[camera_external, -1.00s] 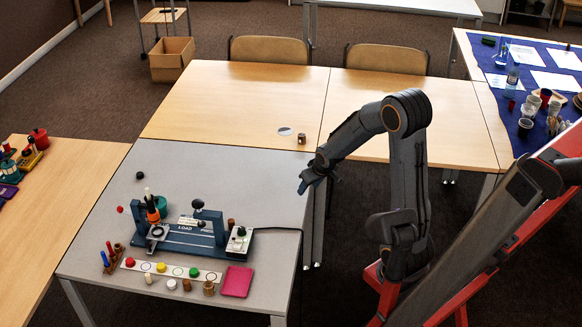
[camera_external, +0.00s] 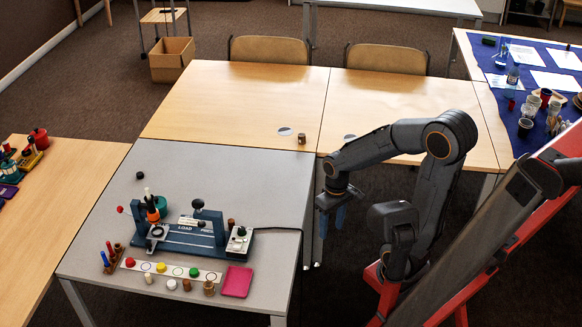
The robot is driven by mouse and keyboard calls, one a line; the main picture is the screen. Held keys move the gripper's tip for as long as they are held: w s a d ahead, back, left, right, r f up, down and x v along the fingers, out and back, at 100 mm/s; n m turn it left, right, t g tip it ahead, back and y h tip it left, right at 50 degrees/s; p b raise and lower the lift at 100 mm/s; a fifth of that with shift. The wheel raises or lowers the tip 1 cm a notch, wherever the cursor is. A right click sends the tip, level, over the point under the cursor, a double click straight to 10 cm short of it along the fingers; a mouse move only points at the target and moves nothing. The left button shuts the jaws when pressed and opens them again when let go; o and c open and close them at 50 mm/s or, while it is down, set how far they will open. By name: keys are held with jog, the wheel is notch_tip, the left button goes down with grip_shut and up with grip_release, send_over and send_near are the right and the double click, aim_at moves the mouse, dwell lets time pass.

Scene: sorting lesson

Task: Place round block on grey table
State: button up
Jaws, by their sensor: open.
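The grey table (camera_external: 215,160) stands at the lower left with several small pieces on it. Which piece is the round block I cannot tell for sure. A small brown round piece (camera_external: 301,138) sits on the wooden table just behind the grey table. A small dark round piece (camera_external: 139,175) lies on the grey table's left part. My gripper (camera_external: 332,222) points down with its blue fingers apart and empty, just right of the grey table's right edge in the picture.
A blue LOAD fixture (camera_external: 185,244) stands on the grey table. In front are a white strip with coloured pieces (camera_external: 210,275) and a pink tray (camera_external: 237,281). The grey table's back half is mostly clear.

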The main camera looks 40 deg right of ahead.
notch_tip(320, 180, up, 5)
jog(key=w+d+m+t+h, duration=0.1)
jog(key=w+d+t, duration=0.3)
jog(key=w, duration=0.9)
jog(key=w+d+t+h, duration=0.15)
jog(key=w+d, duration=0.45)
jog(key=w, duration=0.7)
jog(key=w+d+t+y, duration=0.2)
jog(key=w+d+t, duration=1)
jog(key=w+d, duration=0.9)
send_near(296, 138)
jog(key=w+r, duration=0.2)
jog(key=r, duration=0.1)
jog(key=shift+w+f, duration=0.15)
jog(key=w, duration=0.7)
jog(key=shift+w+f, duration=0.1)
jog(key=shift+w, duration=0.1)
